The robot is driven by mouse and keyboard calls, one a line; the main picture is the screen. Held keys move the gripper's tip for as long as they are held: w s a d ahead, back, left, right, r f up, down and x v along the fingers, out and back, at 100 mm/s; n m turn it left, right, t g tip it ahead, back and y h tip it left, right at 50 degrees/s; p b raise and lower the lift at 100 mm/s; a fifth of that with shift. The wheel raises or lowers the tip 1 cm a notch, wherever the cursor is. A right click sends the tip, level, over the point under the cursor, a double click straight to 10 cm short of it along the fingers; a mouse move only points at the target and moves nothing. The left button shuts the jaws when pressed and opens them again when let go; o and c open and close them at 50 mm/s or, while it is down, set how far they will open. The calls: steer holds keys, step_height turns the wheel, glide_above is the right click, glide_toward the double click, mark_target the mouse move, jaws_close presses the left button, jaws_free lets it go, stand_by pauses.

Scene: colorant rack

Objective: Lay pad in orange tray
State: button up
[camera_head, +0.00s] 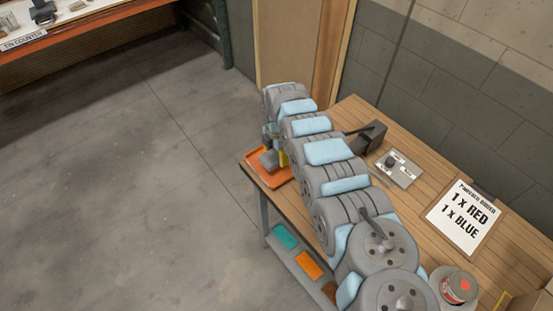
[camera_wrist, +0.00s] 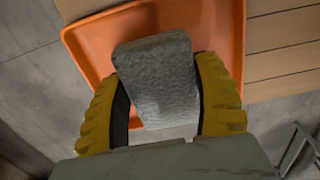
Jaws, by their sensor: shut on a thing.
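The pad (camera_wrist: 158,75) is a grey, rough-surfaced block. In the wrist view it sits between the two yellow fingers of my gripper (camera_wrist: 165,115), which is shut on it. The orange tray (camera_wrist: 225,30) lies behind the pad in that view, with the pad over it. In the head view the orange tray (camera_head: 262,179) is at the table's left corner, and the grey pad (camera_head: 268,158) shows over it beside my gripper (camera_head: 277,157). My arm hides part of the tray. I cannot tell whether the pad touches the tray floor.
The wooden table (camera_head: 425,165) holds a dark block-shaped device (camera_head: 369,138), a grey plate with a knob (camera_head: 398,168), an order sign (camera_head: 465,218) and a red-topped can (camera_head: 458,288). Teal (camera_head: 285,236) and orange (camera_head: 308,264) pieces lie on the lower shelf. Open floor lies left.

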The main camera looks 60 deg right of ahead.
mark_target(276, 154)
steer(key=shift+f, duration=1)
steer(key=shift+f, duration=0.2)
steer(key=o, duration=1.1)
steer(key=shift+a, duration=0.1)
steer(key=shift+s+r+p, duration=0.1)
steer(key=shift+r+p, duration=0.6)
steer(key=shift+r, duration=5.5)
